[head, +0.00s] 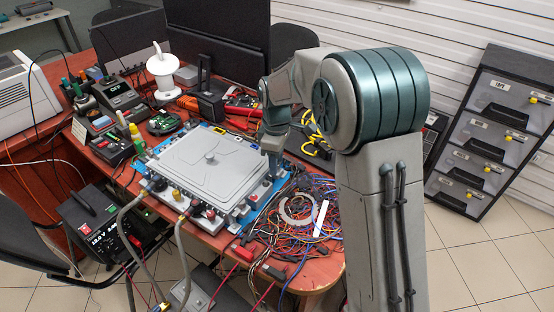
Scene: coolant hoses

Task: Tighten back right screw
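My arm reaches in from the right, and my gripper (271,168) points down at the unit's right-hand corner. My gripper covers that corner, so any screw there is hidden. I cannot tell whether its fingers are open, shut or touching a screw. Coolant hoses (180,250) run from the fittings on the unit's near side down off the desk edge.
A tangle of coloured wires (303,222) with a ring of tape lies right of the unit. Monitors (220,38), a white spool (162,72) and bench instruments (117,93) stand behind and left. A drawer cabinet (492,135) stands at far right.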

